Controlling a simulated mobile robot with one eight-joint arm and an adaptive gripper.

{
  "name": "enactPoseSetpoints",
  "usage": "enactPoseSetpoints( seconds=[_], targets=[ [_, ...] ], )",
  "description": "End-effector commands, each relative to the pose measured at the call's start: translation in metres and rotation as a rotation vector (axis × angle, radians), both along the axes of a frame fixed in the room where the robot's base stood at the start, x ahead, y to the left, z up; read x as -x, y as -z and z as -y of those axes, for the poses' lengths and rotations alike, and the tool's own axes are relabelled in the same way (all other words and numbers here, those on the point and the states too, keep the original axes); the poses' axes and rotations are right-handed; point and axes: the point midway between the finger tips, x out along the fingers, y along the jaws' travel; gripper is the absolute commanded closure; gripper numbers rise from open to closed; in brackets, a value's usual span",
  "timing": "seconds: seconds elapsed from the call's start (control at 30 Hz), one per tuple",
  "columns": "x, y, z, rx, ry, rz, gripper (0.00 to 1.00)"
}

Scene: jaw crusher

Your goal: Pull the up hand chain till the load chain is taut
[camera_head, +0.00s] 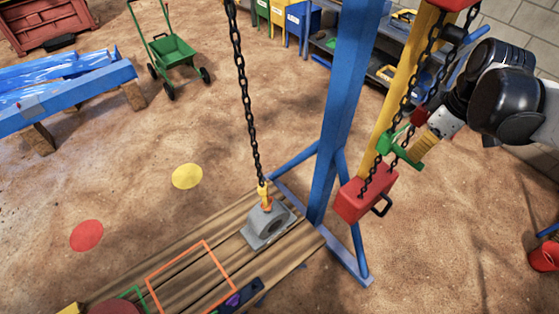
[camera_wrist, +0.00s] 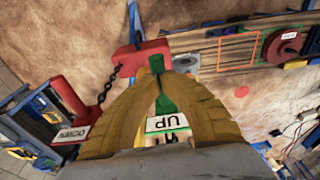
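The green up handle (camera_wrist: 162,104) with its white "UP" label (camera_wrist: 168,123) is on a hand chain; it also shows in the head view (camera_head: 399,149). My gripper (camera_wrist: 160,82) has its yellow fingers closed around the green handle; in the head view my gripper (camera_head: 418,149) reaches it from the right. The red down handle (camera_wrist: 68,97), labelled "DOWN", is to the left in the wrist view. The load chain (camera_head: 243,80) hangs nearly straight with a slight bend. Its yellow hook (camera_head: 264,191) is at the top of the grey bearing block (camera_head: 268,225).
The bearing block sits on a wooden platform (camera_head: 180,248) with an orange square outline (camera_head: 190,275).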

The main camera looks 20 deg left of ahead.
Motion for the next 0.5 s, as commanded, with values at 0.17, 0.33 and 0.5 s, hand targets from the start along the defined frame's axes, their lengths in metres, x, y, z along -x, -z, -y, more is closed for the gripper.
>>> enactPoseSetpoints(
  seconds=[0.17,0.33,0.5],
  targets=[
    [0.000,0.001,0.000,0.000,0.000,0.000,1.00],
    [0.000,0.008,0.000,0.000,0.000,0.000,1.00],
    [0.000,0.015,0.000,0.000,0.000,0.000,1.00]
  ],
)
